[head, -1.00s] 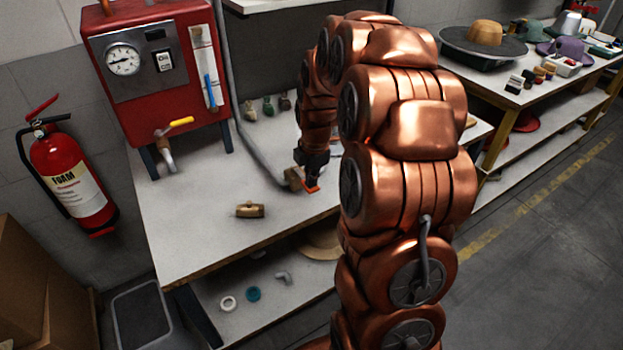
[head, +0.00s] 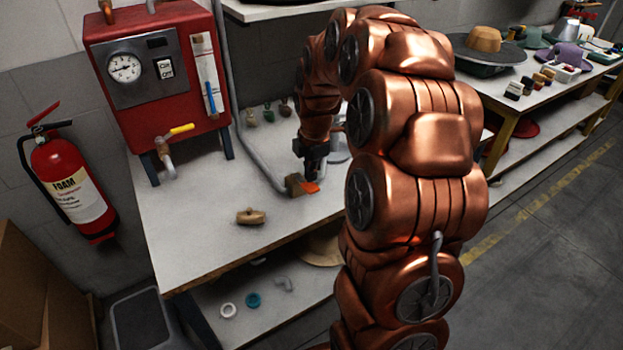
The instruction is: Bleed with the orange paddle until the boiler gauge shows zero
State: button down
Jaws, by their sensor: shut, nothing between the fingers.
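The red boiler (head: 158,75) stands at the back left of the bench. Its round white gauge (head: 123,68) is on the front plate; the needle's reading is too small to tell. The orange paddle (head: 312,187) sits at a brass fitting (head: 296,184) on the end of the grey pipe (head: 262,150), low over the bench top. My gripper (head: 311,174) is shut and empty, pointing down right at the paddle. Whether its fingertips touch the paddle I cannot tell. My arm covers the area to the right.
A yellow-handled valve (head: 175,135) sticks out under the boiler. A wooden piece (head: 250,217) lies on the bench (head: 205,235) left of my gripper. A fire extinguisher (head: 70,185) hangs on the left wall.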

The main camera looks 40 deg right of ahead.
aim_at(309, 185)
notch_tip(309, 185, up, 11)
jog(key=w+b, duration=0.1)
jog(key=b, duration=0.1)
dwell(0.4)
dwell(0.4)
jog(key=s+a+m, duration=0.3)
jog(key=s+a, duration=0.3)
jog(key=a, duration=0.2)
jog(key=s+a+f+m+g+p, duration=0.1)
jog(key=s+a+f+m, duration=0.1)
jog(key=s, duration=0.6)
jog(key=s+a+f+m+g+p, duration=0.1)
jog(key=s+a+f+m, duration=0.1)
jog(key=s+a+m, duration=0.3)
jog(key=s+a+f+m+g, duration=0.1)
jog(key=s+a+m, duration=0.3)
jog(key=s+m, duration=0.3)
jog(key=s, duration=0.5)
jog(key=shift+s+a+f+p, duration=0.25)
jog(key=shift+f+p, duration=0.15)
jog(key=shift+a, duration=0.1)
